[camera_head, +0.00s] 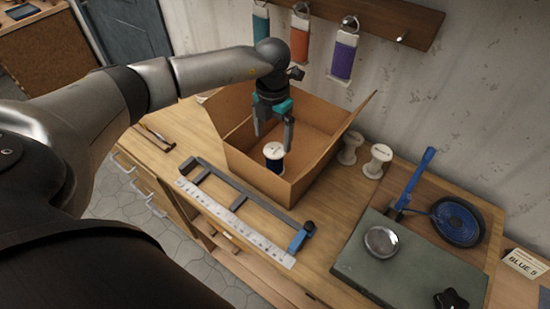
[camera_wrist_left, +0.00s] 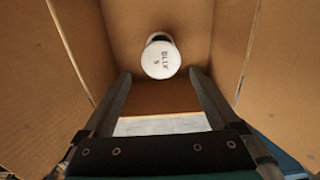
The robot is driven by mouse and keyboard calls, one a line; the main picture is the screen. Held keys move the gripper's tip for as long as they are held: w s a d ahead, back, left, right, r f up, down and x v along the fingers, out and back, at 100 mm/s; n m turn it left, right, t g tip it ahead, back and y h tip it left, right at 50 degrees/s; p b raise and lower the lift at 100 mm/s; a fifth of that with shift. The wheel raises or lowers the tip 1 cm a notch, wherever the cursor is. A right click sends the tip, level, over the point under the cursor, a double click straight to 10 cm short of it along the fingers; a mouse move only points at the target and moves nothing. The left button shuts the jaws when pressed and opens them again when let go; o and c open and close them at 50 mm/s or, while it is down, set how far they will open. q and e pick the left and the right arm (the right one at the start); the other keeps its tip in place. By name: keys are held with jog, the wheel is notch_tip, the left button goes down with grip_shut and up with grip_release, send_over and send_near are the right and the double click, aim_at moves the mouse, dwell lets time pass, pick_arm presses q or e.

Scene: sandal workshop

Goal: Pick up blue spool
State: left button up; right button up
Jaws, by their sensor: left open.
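The blue spool (camera_head: 274,158) stands upright inside an open cardboard box (camera_head: 308,178) on the workbench, with a white top and dark blue winding. In the left wrist view the spool's white labelled top (camera_wrist_left: 161,60) shows beyond the fingertips, centred between them. My left gripper (camera_head: 273,138) is open, pointing down into the box above the spool. In the left wrist view its two fingers (camera_wrist_left: 160,80) are spread apart with nothing between them. My right gripper is in neither view.
Two white spools (camera_head: 376,161) stand right of the box. A ruler frame (camera_head: 237,215) lies in front. A green-grey plate (camera_head: 400,265) with a round metal dish (camera_head: 381,241) and a blue coil (camera_head: 457,221) are at right. Colored straps (camera_head: 343,56) hang on the wall behind.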

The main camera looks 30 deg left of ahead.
aim_at(275, 150)
pick_arm(q)
jog(key=shift+f, duration=1.1)
jog(key=shift+d+f, duration=0.1)
jog(key=shift+f, duration=0.2)
jog(key=shift+w+f, duration=0.15)
jog(key=shift+f, duration=0.95)
jog(key=shift+w+f, duration=0.1)
jog(key=shift+f, duration=1)
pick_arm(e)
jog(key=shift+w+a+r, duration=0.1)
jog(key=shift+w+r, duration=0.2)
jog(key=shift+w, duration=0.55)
pick_arm(q)
jog(key=shift+c, duration=0.3)
jog(key=c, duration=1.2)
jog(key=shift+c, duration=0.2)
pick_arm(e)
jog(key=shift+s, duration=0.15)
pick_arm(q)
jog(key=shift+r, duration=0.2)
